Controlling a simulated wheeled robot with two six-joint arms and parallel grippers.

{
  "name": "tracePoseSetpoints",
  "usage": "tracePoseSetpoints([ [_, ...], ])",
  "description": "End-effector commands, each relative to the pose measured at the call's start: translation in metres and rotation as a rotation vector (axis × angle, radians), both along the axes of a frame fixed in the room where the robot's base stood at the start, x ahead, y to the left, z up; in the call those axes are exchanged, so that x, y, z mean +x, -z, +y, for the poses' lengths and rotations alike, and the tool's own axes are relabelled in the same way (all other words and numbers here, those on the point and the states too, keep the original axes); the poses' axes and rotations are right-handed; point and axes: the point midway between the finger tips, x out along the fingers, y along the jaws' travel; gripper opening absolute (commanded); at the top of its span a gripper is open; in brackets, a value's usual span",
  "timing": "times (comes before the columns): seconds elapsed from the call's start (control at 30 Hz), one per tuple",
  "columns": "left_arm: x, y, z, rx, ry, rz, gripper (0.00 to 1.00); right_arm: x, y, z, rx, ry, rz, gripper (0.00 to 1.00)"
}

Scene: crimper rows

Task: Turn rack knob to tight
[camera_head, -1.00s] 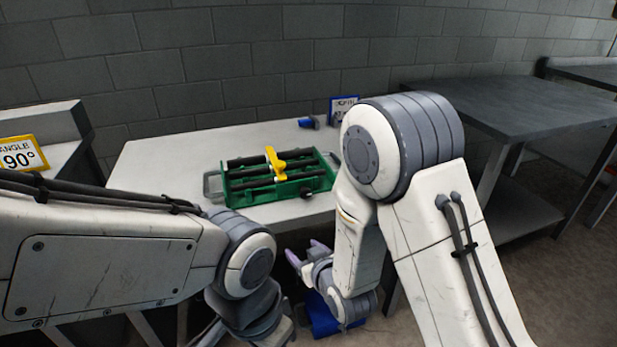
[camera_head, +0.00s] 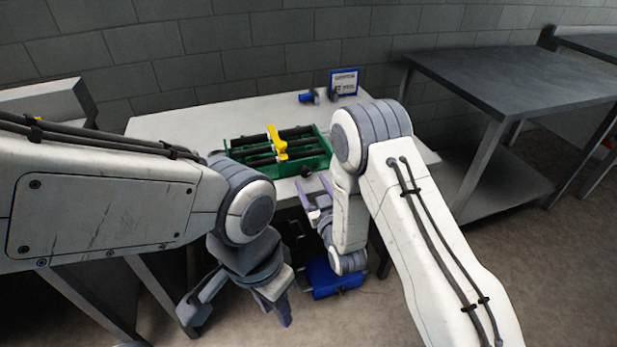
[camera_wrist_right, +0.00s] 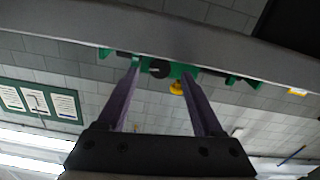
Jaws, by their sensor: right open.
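The green rack (camera_head: 315,155) with dark bars and a yellow handle (camera_head: 277,142) sits on the light table. Its round black knob (camera_head: 306,171) is on the front side, toward the right; it also shows in the right wrist view (camera_wrist_right: 158,68), between and beyond the fingertips. My right gripper (camera_head: 314,190) is open and empty, just in front of and below the table's front edge, apart from the knob. Its purple fingers also show in the right wrist view (camera_wrist_right: 160,80). My left gripper (camera_head: 238,308) hangs low in front of the table, with its fingers apart and nothing between them.
The light table (camera_head: 170,130) stands against the block wall. A blue object (camera_head: 307,97) and a blue-framed sign (camera_head: 344,82) are at its back. A blue bin (camera_head: 333,278) is below the right gripper. A dark table (camera_head: 500,75) stands at right.

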Motion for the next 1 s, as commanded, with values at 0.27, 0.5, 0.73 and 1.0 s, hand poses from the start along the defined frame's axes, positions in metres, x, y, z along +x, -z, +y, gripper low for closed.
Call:
tracePoseSetpoints([
  [0.27,0.000,-0.002,0.000,0.000,0.000,0.000,0.32,0.024,0.000,0.008,0.000,0.000,0.001,0.68],
  [0.5,0.000,-0.002,0.000,0.000,0.000,0.000,0.32,0.025,0.001,0.008,-0.001,0.000,0.002,0.68],
  [0.73,0.000,-0.002,0.000,0.000,0.000,0.000,0.32,0.025,0.000,0.008,-0.001,0.000,0.002,0.00],
  [1.0,0.000,0.006,0.000,0.000,0.000,0.000,0.32,0.025,0.001,0.008,0.099,0.000,0.031,0.00],
])
